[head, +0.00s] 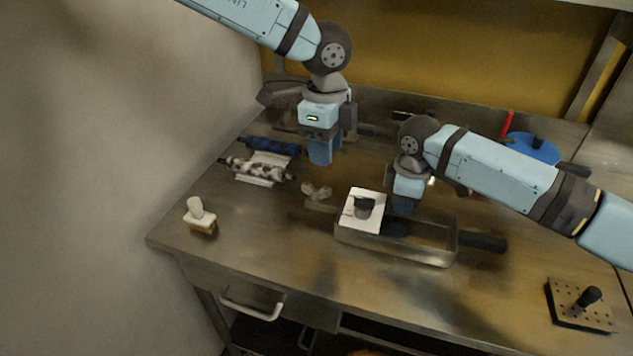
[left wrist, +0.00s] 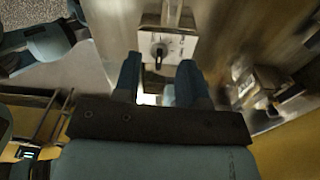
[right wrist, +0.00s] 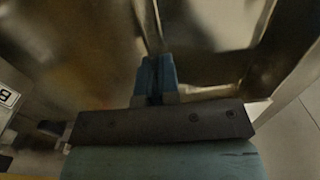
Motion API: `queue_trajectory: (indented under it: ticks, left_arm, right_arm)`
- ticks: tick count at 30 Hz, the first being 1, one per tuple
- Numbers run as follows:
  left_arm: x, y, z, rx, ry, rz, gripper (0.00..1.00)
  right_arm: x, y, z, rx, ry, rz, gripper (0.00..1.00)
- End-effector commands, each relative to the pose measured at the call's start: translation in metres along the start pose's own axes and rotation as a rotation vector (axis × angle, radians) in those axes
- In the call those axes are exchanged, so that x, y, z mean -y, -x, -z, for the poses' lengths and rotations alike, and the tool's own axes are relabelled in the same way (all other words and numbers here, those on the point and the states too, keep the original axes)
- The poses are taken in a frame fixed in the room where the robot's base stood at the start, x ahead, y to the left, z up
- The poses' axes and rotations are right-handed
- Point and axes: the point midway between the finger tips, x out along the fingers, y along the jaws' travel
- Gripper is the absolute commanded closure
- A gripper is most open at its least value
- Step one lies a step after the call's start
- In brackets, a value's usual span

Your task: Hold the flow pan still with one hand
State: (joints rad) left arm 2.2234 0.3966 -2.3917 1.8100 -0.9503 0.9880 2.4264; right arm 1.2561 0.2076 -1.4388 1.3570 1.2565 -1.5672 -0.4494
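The flow pan (head: 440,257) is a long, shallow metal tray on the steel table, with a dark handle (head: 483,242) at its right end. A white block with a dark knob (head: 364,206) sits at its left end; it also shows in the left wrist view (left wrist: 178,46). My right gripper (head: 402,207) is at the pan's far wall. In the right wrist view its fingers (right wrist: 156,65) are close together with a thin metal wall running to them; the contact itself is hidden. My left gripper (head: 320,158) is above the table behind the block, its fingers (left wrist: 160,75) apart and empty.
A white-handled brush-like tool (head: 197,215) stands at the table's left. Rolled items (head: 262,165) and small clear pieces (head: 316,191) lie near the back left. A blue round thing (head: 533,147) is back right. A perforated plate (head: 583,307) with a black knob is front right.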

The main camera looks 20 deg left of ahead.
Motion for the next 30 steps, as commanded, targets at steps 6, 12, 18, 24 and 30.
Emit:
queue_trajectory:
  ticks: [6,12,18,24,30]
  left_arm:
    - [0.009,0.017,-0.021,0.040,0.107,0.036,0.62]
    - [0.010,-0.009,-0.023,0.042,0.110,0.033,0.62]
    - [0.011,-0.050,-0.024,0.041,0.108,0.033,0.62]
    - [0.013,-0.082,-0.025,0.040,0.108,0.034,0.62]
    - [0.013,-0.097,-0.026,0.040,0.107,0.036,0.62]
  right_arm:
    - [0.000,0.001,0.000,-0.001,0.000,0.000,1.00]
    - [0.000,0.001,0.000,-0.001,0.000,0.000,1.00]
    - [0.000,0.001,0.000,-0.001,0.000,-0.001,1.00]
    - [0.000,0.001,0.000,-0.001,0.000,-0.001,1.00]
    - [0.000,0.001,0.000,-0.001,0.000,-0.001,1.00]
